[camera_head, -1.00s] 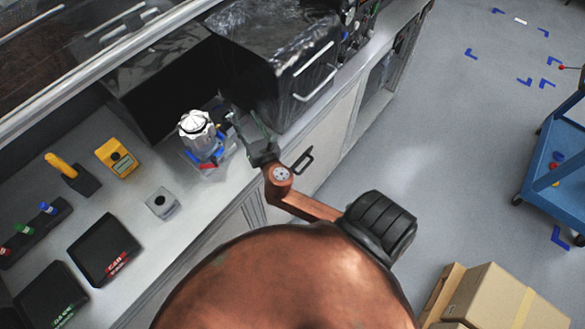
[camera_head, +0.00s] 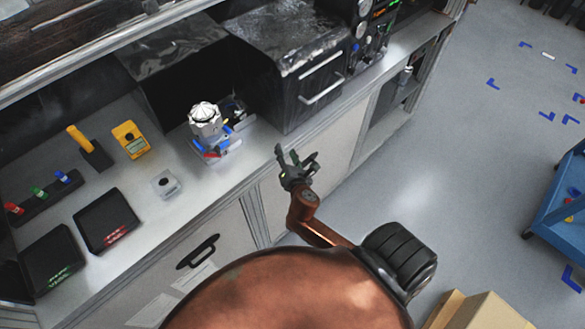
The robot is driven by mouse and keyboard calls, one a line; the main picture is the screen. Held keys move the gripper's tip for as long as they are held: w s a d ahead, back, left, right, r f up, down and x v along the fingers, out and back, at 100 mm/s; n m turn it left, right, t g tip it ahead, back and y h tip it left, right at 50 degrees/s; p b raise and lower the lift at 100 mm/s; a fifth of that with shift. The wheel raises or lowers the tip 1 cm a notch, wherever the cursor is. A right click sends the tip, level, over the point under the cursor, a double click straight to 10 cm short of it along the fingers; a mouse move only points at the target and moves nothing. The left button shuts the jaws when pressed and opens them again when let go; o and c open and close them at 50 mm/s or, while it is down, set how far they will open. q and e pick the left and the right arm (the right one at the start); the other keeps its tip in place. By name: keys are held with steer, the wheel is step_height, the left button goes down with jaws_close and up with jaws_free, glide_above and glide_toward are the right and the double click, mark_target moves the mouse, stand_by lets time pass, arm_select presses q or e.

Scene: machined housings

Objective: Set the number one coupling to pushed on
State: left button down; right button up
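A machined housing with a white, lobed cap (camera_head: 205,118) stands upright on the grey counter. Blue and red parts (camera_head: 212,154) show around its base, and a dark part with a blue piece (camera_head: 236,112) is at its right side. I cannot tell which of these is the number one coupling, or how far any coupling is pushed on. My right gripper (camera_head: 297,156) is open and empty, to the right of the housing and apart from it, by the counter's front edge. My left gripper is not in view.
A black oven-like box (camera_head: 290,75) stands right of the housing. To the left are a small grey block (camera_head: 166,184), a yellow meter (camera_head: 131,139), a yellow-handled tool (camera_head: 90,148), a rack with coloured pieces (camera_head: 40,196) and two black trays (camera_head: 106,220). A blue cart (camera_head: 560,205) stands on the floor at right.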

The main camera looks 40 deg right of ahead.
step_height(320, 180, down, 6)
steer(key=m+g, duration=0.1)
steer(key=shift+s+f+y, duration=0.15)
steer(key=shift+s+y, duration=0.15)
steer(key=shift+s, duration=0.1)
steer(key=shift+o, duration=0.2)
steer(key=shift+d, duration=0.1)
